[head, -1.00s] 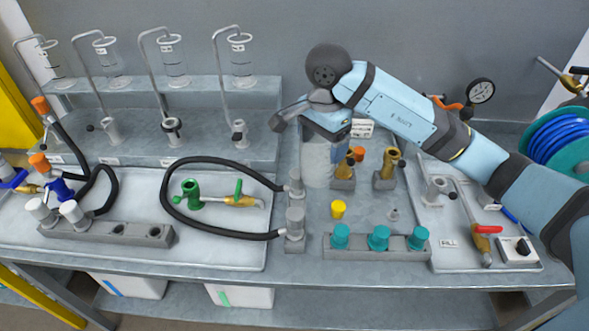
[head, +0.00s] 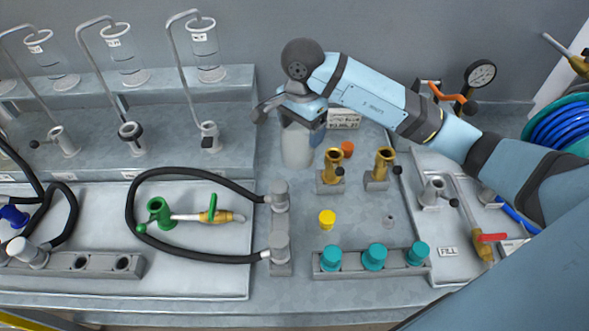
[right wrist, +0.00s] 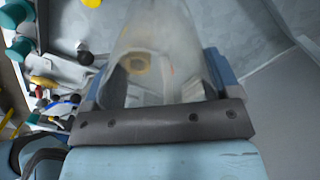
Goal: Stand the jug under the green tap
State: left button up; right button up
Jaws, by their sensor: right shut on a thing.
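A clear, pale jug (head: 297,146) is held by my right gripper (head: 302,109) near the back of the bench, left of the brass fittings. My right gripper is shut on its upper part; the jug looks roughly upright, and whether its base touches the bench I cannot tell. In the right wrist view the see-through jug (right wrist: 150,45) fills the space between the jaws. The green tap (head: 212,214), brass with a green lever, lies left of the jug and nearer the front, beside a green fitting (head: 160,212). My left gripper is out of view.
A black hose (head: 133,205) loops around the green tap to a grey block (head: 280,228). Brass fittings (head: 333,165), a yellow cap (head: 327,219) and a teal-capped rack (head: 373,260) stand on the right. Glass cylinders (head: 203,50) stand on the back shelf. Bare bench lies before the jug.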

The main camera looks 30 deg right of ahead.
notch_tip(320, 180, down, 9)
jog(key=shift+f+p, duration=0.1)
jog(key=shift+p, duration=0.35)
notch_tip(320, 180, down, 4)
jog(key=shift+f, duration=0.25)
jog(key=shift+w+f, duration=0.1)
jog(key=shift+f, duration=0.15)
jog(key=o, duration=0.8)
